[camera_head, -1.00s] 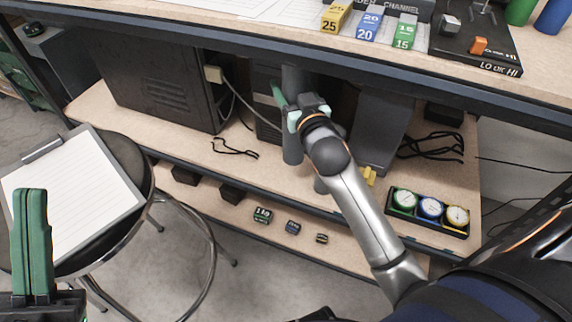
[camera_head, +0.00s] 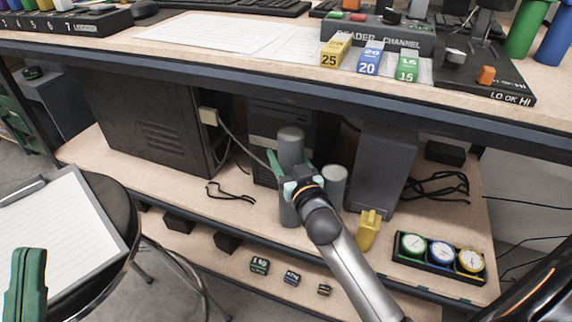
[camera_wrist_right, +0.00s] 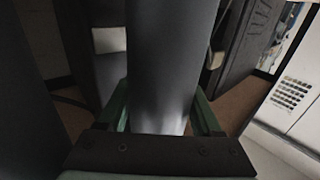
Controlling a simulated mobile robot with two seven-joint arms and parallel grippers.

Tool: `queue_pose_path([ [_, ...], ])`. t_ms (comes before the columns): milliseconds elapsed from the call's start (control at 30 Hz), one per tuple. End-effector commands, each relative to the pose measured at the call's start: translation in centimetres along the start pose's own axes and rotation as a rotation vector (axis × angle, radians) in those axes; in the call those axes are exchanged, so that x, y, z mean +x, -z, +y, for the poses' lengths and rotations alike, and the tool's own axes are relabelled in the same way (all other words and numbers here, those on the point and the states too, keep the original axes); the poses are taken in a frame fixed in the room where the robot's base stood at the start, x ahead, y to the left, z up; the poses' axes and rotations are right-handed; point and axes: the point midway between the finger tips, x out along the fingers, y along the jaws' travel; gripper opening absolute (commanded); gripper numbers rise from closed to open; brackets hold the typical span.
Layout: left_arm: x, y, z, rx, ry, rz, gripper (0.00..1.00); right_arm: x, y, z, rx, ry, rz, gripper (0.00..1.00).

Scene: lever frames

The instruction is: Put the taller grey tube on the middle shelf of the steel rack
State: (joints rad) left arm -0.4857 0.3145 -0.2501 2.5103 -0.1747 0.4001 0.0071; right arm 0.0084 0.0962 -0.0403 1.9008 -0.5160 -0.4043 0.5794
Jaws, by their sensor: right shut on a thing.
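The taller grey tube (camera_head: 291,150) is upright in the space under the bench. My right gripper (camera_head: 292,182) is shut around its middle; in the right wrist view the tube (camera_wrist_right: 168,60) stands between the green fingers (camera_wrist_right: 165,112). Whether its foot touches the lower board is unclear. A shorter, wider grey tube (camera_head: 333,187) stands just right of it, partly behind my right arm. My left gripper (camera_head: 25,285) is at the lower left corner, its green fingers together, with nothing seen in it. I cannot make out the steel rack or its middle shelf.
The bench top (camera_head: 250,62) overhangs the tubes. A dark computer case (camera_head: 155,120) stands left, a grey box (camera_head: 380,165) right. A yellow object (camera_head: 367,230) and a tray of dials (camera_head: 440,257) sit near the board's front. A stool with a clipboard (camera_head: 60,235) stands lower left.

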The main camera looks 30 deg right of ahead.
Motion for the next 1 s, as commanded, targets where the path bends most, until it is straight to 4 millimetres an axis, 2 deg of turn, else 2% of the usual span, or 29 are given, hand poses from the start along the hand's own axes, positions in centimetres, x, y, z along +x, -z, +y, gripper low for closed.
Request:
queue_pose_path([
  [467, -0.48, -0.53, 0.35, 0.007, -0.005, -0.003, 0.00, 0.04, -0.78, -0.06, 0.001, 0.002, 0.011, 0.00],
  [500, -0.45, -0.51, 0.34, 0.007, -0.005, -0.004, 0.00, 0.00, -1.13, -0.03, 0.001, 0.001, 0.001, 0.70],
  [600, -0.43, -0.49, 0.34, 0.007, -0.004, -0.004, 0.00, 0.00, -1.12, -0.04, 0.000, 0.001, 0.001, 0.79],
  [1000, -0.24, -0.32, 0.18, 0.003, 0.002, -0.004, 0.00, 0.01, -0.75, -0.03, 0.000, 0.001, 0.001, 0.79],
])
